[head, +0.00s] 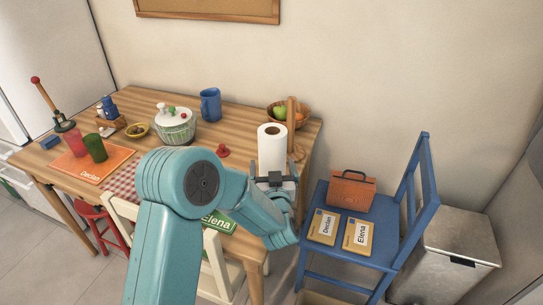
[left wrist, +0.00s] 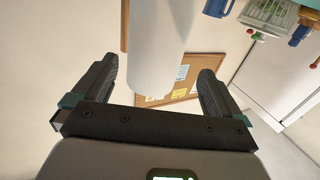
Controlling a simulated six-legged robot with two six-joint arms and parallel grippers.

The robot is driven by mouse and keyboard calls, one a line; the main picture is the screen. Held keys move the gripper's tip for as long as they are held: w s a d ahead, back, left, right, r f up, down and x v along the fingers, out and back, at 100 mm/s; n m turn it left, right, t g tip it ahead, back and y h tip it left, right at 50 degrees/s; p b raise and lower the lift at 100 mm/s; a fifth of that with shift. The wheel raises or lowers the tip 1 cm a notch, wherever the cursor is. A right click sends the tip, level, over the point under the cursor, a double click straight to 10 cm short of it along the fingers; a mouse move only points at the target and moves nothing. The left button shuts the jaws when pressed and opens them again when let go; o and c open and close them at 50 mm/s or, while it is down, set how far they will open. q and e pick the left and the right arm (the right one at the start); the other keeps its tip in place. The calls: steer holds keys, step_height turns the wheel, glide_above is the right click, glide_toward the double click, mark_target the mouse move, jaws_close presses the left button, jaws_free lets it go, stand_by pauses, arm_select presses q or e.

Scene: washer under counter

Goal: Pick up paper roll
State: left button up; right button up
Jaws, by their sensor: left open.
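In the left wrist view the roll (left wrist: 160,40) shows large between the two dark fingers of my left gripper (left wrist: 157,66). The fingers are open, with a gap on both sides of the roll. I cannot tell how far the roll reaches in between them. My right gripper is not in view.
A blue chair (head: 338,255) with an orange box (head: 352,190) and two labelled packets stands at right, beside a metal bin (head: 447,247).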

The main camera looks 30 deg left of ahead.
arm_select(q)
steer(key=p+x, duration=0.1)
steer(key=x, duration=0.9)
steer(key=shift+w+d+f, duration=0.1)
steer(key=shift+d, duration=0.1)
steer(key=c, duration=0.8)
